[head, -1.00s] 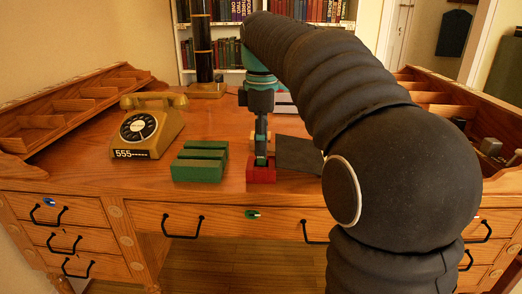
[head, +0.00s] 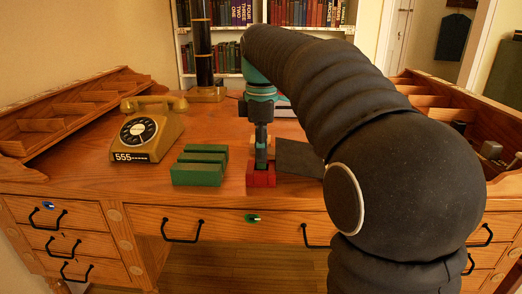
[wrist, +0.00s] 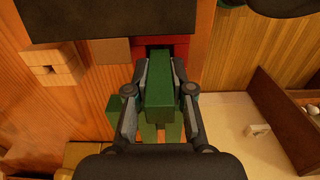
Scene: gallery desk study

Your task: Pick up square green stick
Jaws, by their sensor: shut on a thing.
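My gripper (head: 261,160) points down over the desk, right at the red block (head: 261,178). In the wrist view its fingers (wrist: 159,92) are shut on a square green stick (wrist: 160,88), one on each side. The stick's end face is toward the camera. The red block (wrist: 165,46) shows just beyond the fingers, and the stick's far end is at or over it; I cannot tell whether they touch. In the head view the stick is mostly hidden by the fingers. A slotted green block (head: 196,176) stands to the left of the gripper, and green parts (wrist: 148,134) also show below the stick in the wrist view.
A tan rotary telephone (head: 148,135) stands at the left. Small wooden blocks (wrist: 52,68) sit near the pad. Wooden organisers (head: 75,112) line the desk's sides. The desk's front edge is close to the red block.

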